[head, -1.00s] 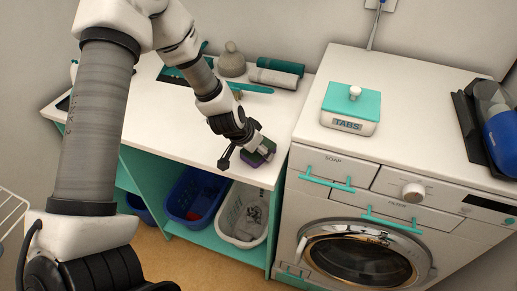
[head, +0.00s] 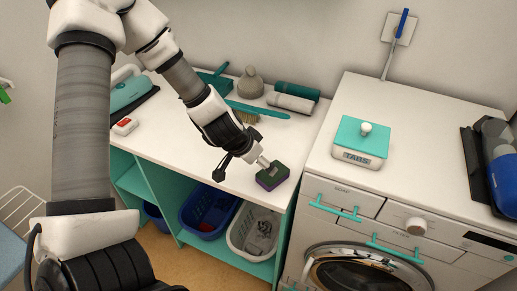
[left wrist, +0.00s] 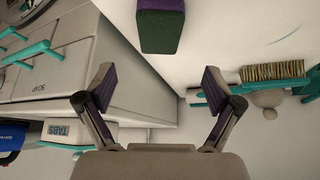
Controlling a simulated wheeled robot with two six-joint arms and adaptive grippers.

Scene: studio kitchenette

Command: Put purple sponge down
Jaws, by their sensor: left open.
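The purple sponge (head: 272,177), with a dark green top, lies on the white counter (head: 185,140) near its front right corner. In the left wrist view the sponge (left wrist: 161,26) shows at the top, beyond the fingertips and clear of them. My left gripper (head: 262,162) is just up and left of the sponge in the head view. In the left wrist view my left gripper (left wrist: 158,78) has its two fingers spread wide with nothing between them. My right gripper is in neither view.
A brush (head: 262,109), rolled cylinders (head: 291,103) and a grey bell-shaped thing (head: 250,83) lie behind. A washing machine (head: 340,215) bearing a TABS box (head: 361,142) stands right. Blue (head: 209,211) and white (head: 254,230) baskets sit below the counter.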

